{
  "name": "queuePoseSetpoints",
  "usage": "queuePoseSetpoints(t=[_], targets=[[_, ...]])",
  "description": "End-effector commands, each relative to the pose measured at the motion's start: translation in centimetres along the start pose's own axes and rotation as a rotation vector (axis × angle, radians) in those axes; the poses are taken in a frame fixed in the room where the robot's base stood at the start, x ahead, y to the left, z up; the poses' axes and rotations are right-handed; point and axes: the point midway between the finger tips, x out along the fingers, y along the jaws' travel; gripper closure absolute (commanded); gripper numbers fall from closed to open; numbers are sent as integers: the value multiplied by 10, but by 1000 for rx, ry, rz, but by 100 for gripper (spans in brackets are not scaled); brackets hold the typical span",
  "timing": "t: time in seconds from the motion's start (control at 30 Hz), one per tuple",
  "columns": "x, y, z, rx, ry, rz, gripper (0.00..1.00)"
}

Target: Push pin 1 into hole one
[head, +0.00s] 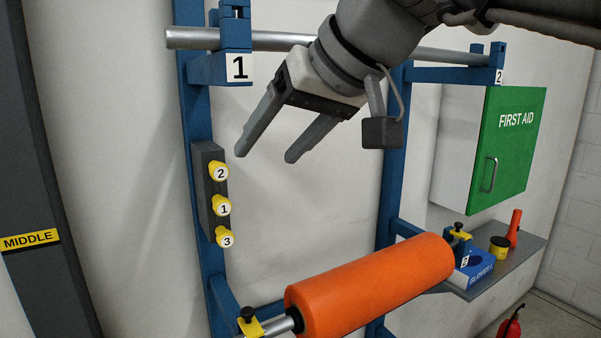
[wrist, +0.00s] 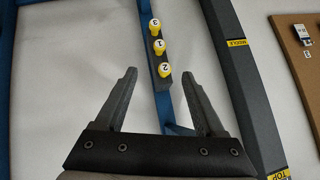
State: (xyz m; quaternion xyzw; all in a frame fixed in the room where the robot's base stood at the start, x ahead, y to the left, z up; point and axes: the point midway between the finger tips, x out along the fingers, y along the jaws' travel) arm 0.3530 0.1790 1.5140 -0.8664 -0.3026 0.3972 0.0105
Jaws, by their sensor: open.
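Pin 1 (head: 222,206) has a yellow head with a white face marked 1. It sits in a dark grey block (head: 206,179) on a blue upright, between pin 2 (head: 218,171) above and pin 3 (head: 226,237) below. In the wrist view pin 1 (wrist: 159,46) is ahead of the fingers, and the order of the pins looks reversed. My gripper (head: 265,157) is open and empty, up and right of the pins in the head view and apart from them. A blue bracket labelled 1 (head: 222,68) carries a bar at top left. I cannot make out hole one.
An orange roll (head: 370,285) on a metal shaft lies below my gripper, with a yellow clamp (head: 250,327) at its near end. A grey shelf (head: 520,265) stands right. A green first aid cabinet (head: 507,150) is on the wall. The upper bar (head: 275,41) passes behind my arm.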

Motion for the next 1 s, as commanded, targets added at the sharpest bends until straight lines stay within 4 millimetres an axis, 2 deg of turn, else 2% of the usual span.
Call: queuePoseSetpoints(t=[0.7,0.9,1.0], targets=[[136,1,2,2,-5,0,29],[157,1,1,2,-3,1,29],[162,1,1,2,-2,1,29]])
